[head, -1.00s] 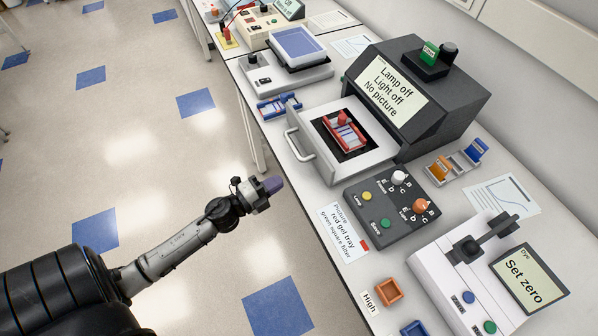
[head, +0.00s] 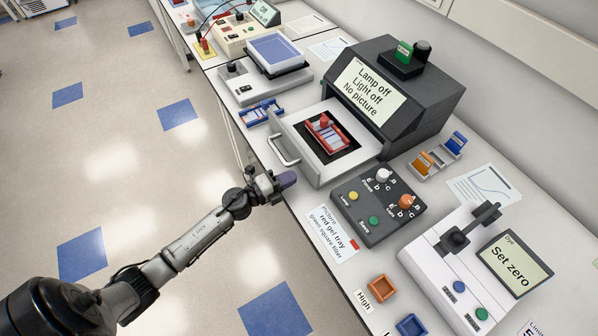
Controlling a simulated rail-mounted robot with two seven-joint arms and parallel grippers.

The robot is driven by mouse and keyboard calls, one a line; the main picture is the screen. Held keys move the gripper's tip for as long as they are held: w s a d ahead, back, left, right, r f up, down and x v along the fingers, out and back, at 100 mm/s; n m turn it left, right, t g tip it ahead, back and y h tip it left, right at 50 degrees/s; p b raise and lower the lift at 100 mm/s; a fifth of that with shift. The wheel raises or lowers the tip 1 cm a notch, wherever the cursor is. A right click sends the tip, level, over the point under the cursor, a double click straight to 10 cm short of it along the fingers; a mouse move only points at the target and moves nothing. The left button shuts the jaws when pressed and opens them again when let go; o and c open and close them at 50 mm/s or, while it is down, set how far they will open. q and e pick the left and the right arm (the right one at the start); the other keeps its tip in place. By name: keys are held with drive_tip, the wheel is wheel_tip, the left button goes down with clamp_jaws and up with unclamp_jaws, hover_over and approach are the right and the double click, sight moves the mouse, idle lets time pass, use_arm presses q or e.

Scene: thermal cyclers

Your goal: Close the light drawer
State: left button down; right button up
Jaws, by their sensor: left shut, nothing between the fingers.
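The light drawer (head: 299,133) is pulled out from the dark imaging box (head: 405,95), whose screen reads "Lamp off, Light off, No picture". A red gel tray (head: 326,137) lies on the black plate inside the drawer. The drawer's silver handle (head: 281,152) faces left toward the bench edge. My left gripper (head: 287,180) is shut and empty, just below the handle in the picture and apart from it, near the bench edge. My right gripper is not in view.
A control box with knobs (head: 377,207) sits right of the drawer's front. A blue tray (head: 262,113) lies beside the drawer's far side. A label card (head: 331,233) and a white dye instrument (head: 440,277) are nearer. Open floor lies left.

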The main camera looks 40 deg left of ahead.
sight(306, 170)
use_arm(q)
drive_tip(key=shift+x, duration=1.75)
drive_tip(key=shift+w, duration=0.15)
